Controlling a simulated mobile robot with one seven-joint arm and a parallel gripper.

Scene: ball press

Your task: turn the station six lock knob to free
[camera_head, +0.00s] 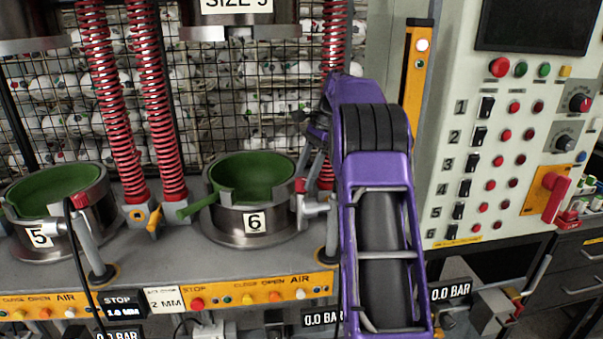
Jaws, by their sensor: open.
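Station six is the steel cup (233,224) with a green lining and a "6" label. A silver fitting (313,208) with a red part is at its right side. I cannot make out a knob marked lock or free; the area right of the cup is partly behind my purple arm. A yellow-orange lever (155,220) beside a round orange piece stands between stations five and six; I cannot tell which station it belongs to. My gripper (308,124) shows only in part, small and dark, above and right of cup six, apart from it. It is open; its fingertips are unclear.
Station five's cup (55,232) stands at the left. Red springs (152,100) rise before a wire cage (225,100) of balls. A control panel (515,130) with switches is at the right. A yellow button strip (235,295) runs along the front edge.

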